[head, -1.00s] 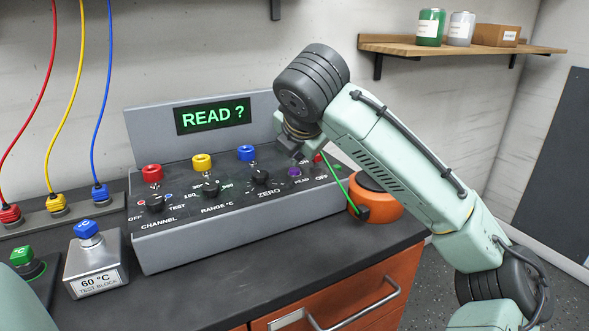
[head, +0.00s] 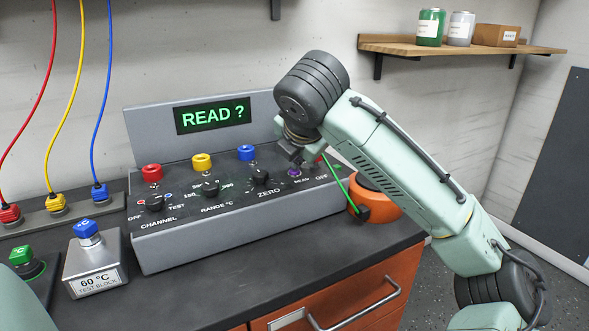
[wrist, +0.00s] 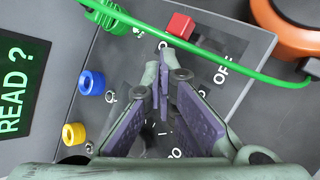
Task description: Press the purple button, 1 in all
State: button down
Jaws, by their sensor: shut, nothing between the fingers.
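The purple button (head: 294,172) is on the sloped face of the grey instrument panel (head: 190,238), above the label READ, right of the ZERO knob. My gripper (head: 297,163) is shut and empty, with its fingertips at the button in the head view. I cannot tell whether they touch it. In the wrist view, my gripper (wrist: 163,62) points at the panel face, and the fingers hide the button. The panel display (head: 212,115) reads "READ ?" in green.
Red (head: 152,173), yellow (head: 202,163) and blue (head: 246,153) sockets stand on the panel. A red block (wrist: 180,25) and a green cable (wrist: 200,52) are close to my fingertips. An orange round object (head: 385,205) is right of the panel. A test block (head: 95,268) stands at left.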

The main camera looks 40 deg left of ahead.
aim_at(298, 170)
jog(key=shift+f, duration=0.2)
jog(key=shift+r, duration=0.15)
jog(key=shift+r+p, duration=0.8)
jog(key=shift+p, duration=0.15)
notch_tip(298, 170, up, 5)
jog(key=p, duration=0.5)
dwell(0.7)
